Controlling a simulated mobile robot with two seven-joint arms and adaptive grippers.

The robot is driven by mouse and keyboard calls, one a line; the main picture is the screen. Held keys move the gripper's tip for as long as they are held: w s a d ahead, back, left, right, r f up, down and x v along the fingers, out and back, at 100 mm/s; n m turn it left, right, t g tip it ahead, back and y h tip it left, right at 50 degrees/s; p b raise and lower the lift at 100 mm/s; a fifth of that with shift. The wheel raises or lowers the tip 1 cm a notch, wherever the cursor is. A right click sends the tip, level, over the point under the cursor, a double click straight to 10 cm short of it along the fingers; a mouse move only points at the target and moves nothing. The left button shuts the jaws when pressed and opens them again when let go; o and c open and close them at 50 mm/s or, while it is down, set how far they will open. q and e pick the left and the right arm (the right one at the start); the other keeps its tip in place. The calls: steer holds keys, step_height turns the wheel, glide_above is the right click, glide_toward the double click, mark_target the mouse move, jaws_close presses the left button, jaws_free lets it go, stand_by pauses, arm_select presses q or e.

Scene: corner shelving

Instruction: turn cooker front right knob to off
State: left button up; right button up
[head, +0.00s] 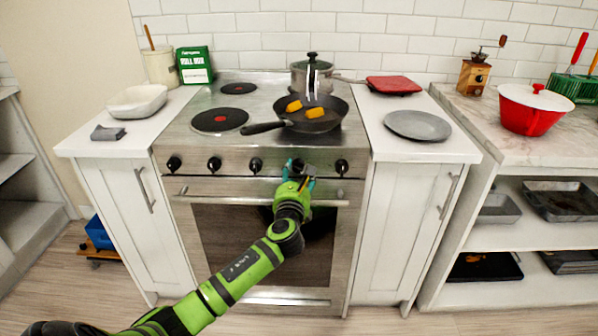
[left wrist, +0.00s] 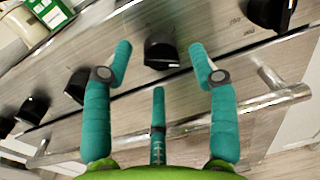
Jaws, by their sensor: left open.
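The steel cooker (head: 262,190) has a row of black knobs on its front panel. The rightmost knob (head: 341,166) is clear of my gripper; it also shows at the top right of the left wrist view (left wrist: 270,12). My left gripper (head: 298,173) is open at the panel, at the second knob from the right. In the left wrist view that knob (left wrist: 161,50) lies between the two teal fingertips (left wrist: 161,64), with a gap on each side. A third finger is below it. The panel lettering is too blurred to read. My right gripper is out of view.
A black pan (head: 325,122) with orange pieces stands on the front right burner, a lidded pot (head: 312,76) behind it. The oven handle bar (head: 240,201) runs below the knobs. White counters flank the cooker; a grey plate (head: 417,125) lies on the right one.

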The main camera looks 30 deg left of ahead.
arm_select(q)
steer(key=shift+x, duration=0.9)
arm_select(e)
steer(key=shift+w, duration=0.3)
arm_select(q)
steer(key=c, duration=1.1)
steer(key=shift+c, duration=0.3)
